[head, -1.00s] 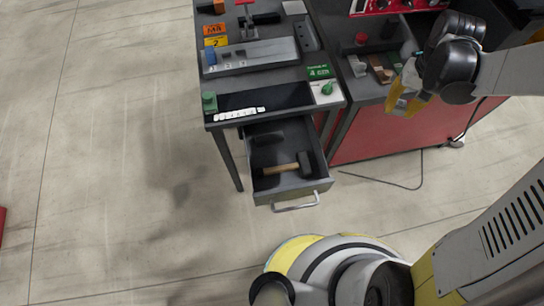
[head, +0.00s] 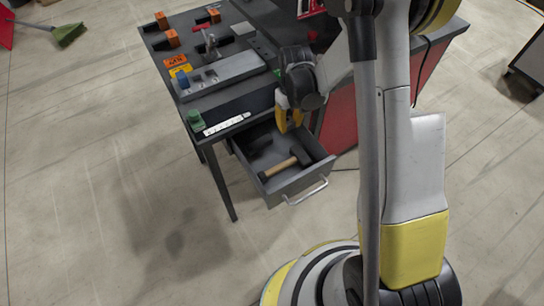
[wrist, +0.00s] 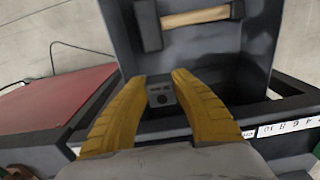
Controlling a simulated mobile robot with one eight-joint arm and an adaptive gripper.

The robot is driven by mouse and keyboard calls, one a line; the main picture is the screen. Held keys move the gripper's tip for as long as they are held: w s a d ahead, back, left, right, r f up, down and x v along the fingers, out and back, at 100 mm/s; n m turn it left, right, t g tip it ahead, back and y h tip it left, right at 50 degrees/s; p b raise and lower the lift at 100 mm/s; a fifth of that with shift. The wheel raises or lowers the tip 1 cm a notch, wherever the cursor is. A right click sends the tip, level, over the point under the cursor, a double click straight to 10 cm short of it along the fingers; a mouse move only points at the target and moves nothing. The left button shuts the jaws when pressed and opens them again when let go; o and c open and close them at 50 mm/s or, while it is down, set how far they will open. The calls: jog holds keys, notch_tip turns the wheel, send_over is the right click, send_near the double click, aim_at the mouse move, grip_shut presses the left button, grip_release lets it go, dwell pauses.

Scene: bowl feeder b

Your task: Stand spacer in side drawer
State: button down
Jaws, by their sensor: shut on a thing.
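My gripper (head: 290,128) is at the back part of the open side drawer (head: 307,182), by the bench edge. Its yellow fingers point down. In the wrist view, my gripper (wrist: 160,88) is shut on a small grey block with a round hole and dark marking, the spacer (wrist: 161,96). The spacer is between the fingertips, above the drawer floor; I cannot tell how high. In the head view the fingers hide it. The drawer also shows in the wrist view (wrist: 262,50).
A wooden-handled hammer (head: 283,167) lies across the drawer near its front; it shows in the wrist view (wrist: 190,18). The bench top (head: 225,105) holds a grey slotted block (head: 220,75), a green knob (head: 194,118) and orange blocks.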

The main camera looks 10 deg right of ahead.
notch_tip(320, 180, down, 10)
jog(key=b, duration=0.4)
jog(key=shift+f, duration=0.1)
jog(key=c, duration=1.2)
grip_release()
jog(key=shift+o, duration=0.2)
notch_tip(320, 180, up, 12)
jog(key=p, duration=0.4)
jog(key=shift+p, duration=0.35)
notch_tip(320, 180, up, 12)
jog(key=m+t, duration=0.1)
jog(key=t, duration=0.1)
send_over(288, 146)
jog(key=s, duration=0.3)
jog(key=s+r+m+t, duration=0.1)
jog(key=s+r+t, duration=0.1)
jog(key=s+r, duration=0.4)
jog(key=s+r+m+t, duration=0.1)
jog(key=s+r+t, duration=0.2)
jog(key=s, duration=0.7)
notch_tip(288, 146, up, 3)
jog(key=shift+a+f+m, duration=0.15)
jog(key=shift+a+m, duration=0.05)
jog(key=shift+m, duration=0.1)
